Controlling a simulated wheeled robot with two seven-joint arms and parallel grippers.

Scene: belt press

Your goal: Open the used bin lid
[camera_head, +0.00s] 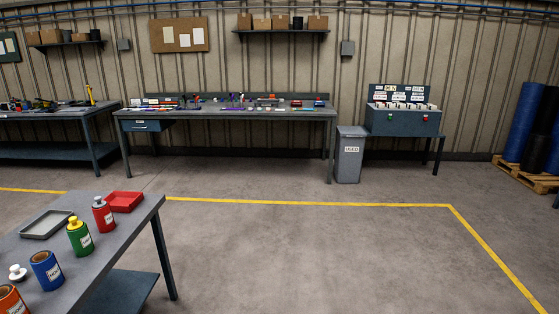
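The used bin (348,160) is a grey upright bin with a white label reading USED. It stands on the floor by the far wall, between a long workbench and a small table. Its lid (351,132) is a grey top that looks closed. The bin is far across the room from me. Neither my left gripper nor my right gripper shows in the head view.
A near table (150,207) at lower left holds several labelled cans and two trays. The long workbench (230,113) is left of the bin, and a teal case (400,118) on a table is right of it. Open floor with yellow lines lies between.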

